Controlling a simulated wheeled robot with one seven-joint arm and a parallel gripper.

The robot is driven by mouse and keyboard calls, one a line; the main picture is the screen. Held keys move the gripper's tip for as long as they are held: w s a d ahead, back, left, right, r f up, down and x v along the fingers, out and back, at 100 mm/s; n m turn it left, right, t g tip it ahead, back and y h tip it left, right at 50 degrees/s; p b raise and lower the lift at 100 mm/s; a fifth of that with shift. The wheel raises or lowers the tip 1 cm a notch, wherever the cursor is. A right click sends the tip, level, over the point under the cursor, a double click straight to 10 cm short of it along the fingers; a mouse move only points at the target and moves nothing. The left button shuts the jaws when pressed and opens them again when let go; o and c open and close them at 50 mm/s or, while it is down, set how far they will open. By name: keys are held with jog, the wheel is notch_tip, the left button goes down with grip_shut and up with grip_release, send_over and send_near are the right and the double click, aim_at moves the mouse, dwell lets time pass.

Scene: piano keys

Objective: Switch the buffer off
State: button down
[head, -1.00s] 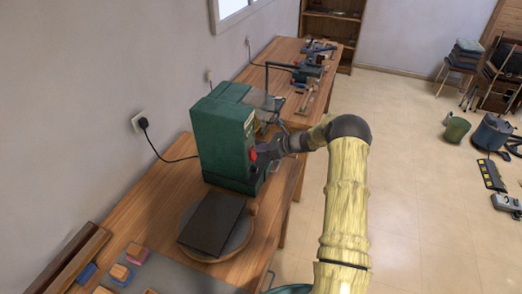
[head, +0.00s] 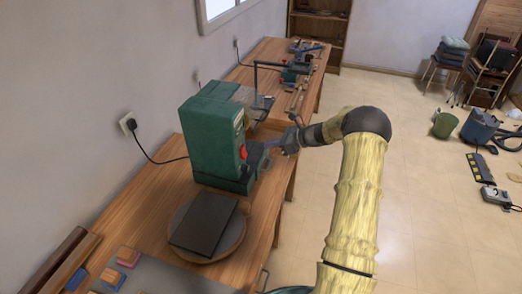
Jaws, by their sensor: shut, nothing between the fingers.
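The buffer is a green box-shaped machine (head: 212,135) standing on the wooden bench. A red switch (head: 243,152) shows on its right-hand face. My gripper (head: 276,142) is shut and empty, to the right of the machine and a little apart from the red switch. The fingertips are small and dark in this view. The exact position of the switch is too small to tell.
A wall socket (head: 128,122) with a black plug and cord is on the left. Another bench (head: 267,57) with tools stands behind.

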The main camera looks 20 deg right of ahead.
jog(key=r, duration=0.1)
jog(key=s+d+r, duration=0.1)
jog(key=s+d+r+b, duration=0.1)
jog(key=shift+d+r, duration=0.25)
jog(key=shift+r, duration=0.1)
jog(key=s+a+n+g+h, duration=0.5)
jog(key=s+a+n, duration=0.6)
jog(key=s+a, duration=0.15)
jog(key=s+a+r+n+h, duration=0.1)
jog(key=s+n+h, duration=0.1)
jog(key=s+n, duration=0.5)
jog(key=s+a+r+n+h, duration=0.2)
jog(key=s+n, duration=0.5)
jog(key=s, duration=0.5)
jog(key=shift+s+n+h, duration=0.15)
jog(key=shift+n+h, duration=0.15)
jog(key=shift+h, duration=0.3)
jog(key=shift+a, duration=0.1)
